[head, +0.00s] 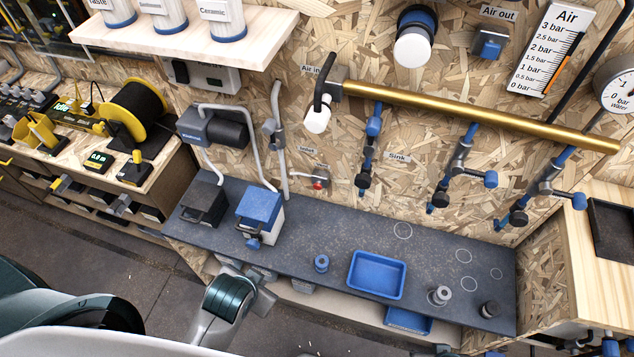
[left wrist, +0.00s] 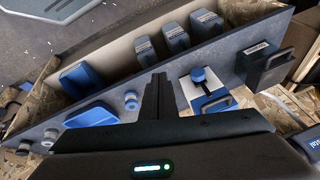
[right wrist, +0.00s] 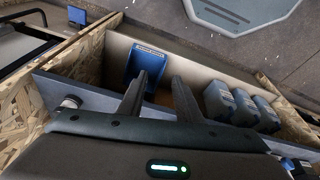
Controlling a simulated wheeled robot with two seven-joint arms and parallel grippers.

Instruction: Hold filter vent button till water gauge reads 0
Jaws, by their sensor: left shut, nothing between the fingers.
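The water gauge (head: 618,92) is a round white dial at the right edge of the head view, partly cut off; its needle is too small to read. A small red button (head: 318,184) sits on a grey pipe fitting on the wall, under small labels; I cannot tell if it is the filter vent button. My left gripper (left wrist: 158,80) is shut and empty, in front of the dark bench and apart from the wall fitting. My right gripper (right wrist: 162,80) is open and empty, its two fingers apart above the lower shelf.
The dark bench (head: 340,235) carries a blue tray (head: 376,275), a blue-topped box (head: 259,208) and a black box (head: 205,203). A brass pipe (head: 480,115) with several blue-handled valves projects from the wall. A wooden shelf (head: 180,45) hangs above.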

